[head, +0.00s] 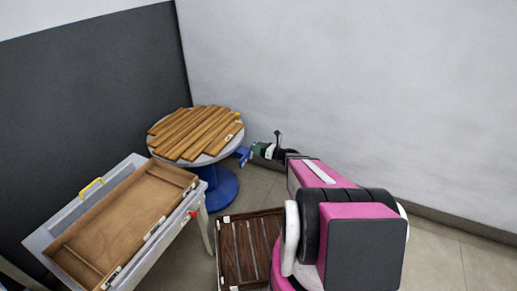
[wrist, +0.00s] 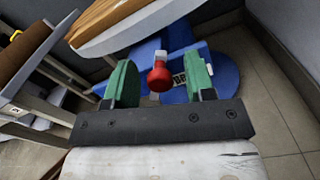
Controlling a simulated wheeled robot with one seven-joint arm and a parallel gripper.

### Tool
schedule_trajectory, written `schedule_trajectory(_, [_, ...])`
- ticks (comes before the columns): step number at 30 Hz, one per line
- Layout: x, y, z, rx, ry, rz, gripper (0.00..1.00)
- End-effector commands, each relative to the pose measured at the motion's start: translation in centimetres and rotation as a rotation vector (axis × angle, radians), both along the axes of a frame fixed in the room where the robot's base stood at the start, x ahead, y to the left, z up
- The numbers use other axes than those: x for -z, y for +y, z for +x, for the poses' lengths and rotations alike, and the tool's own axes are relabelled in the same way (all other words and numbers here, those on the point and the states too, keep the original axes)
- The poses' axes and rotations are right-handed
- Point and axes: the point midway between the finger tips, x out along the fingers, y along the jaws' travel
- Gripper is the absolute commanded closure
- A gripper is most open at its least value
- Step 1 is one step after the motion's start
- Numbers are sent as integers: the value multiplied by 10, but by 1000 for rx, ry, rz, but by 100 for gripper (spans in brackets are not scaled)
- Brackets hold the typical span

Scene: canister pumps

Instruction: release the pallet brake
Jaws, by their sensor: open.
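A round turntable-like pallet top (head: 209,158) with wooden slats stands on a blue pedestal (head: 222,190) in the head view. In the wrist view, a red ball knob (wrist: 159,79) sticks out from the blue base (wrist: 220,72), beside a partly hidden label with dark letters. My gripper (wrist: 160,88) has green fingers, open, one on each side of the knob, with gaps visible on both sides. In the head view my gripper (head: 257,150) is just right of the pallet top, and the knob cannot be made out there.
A grey bench (head: 67,219) with a wooden tray and a yellow handle (head: 91,187) stands at left. A dark slatted crate (head: 226,256) is on the floor in front. Walls close off the back; tiled floor is free at right.

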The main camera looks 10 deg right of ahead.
Motion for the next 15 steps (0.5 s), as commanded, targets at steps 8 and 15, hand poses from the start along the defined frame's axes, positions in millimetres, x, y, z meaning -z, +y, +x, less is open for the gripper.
schedule_trajectory(8, [0,0,0,0,0,0,93])
schedule_trajectory(15, [0,0,0,1,-3,-4,100])
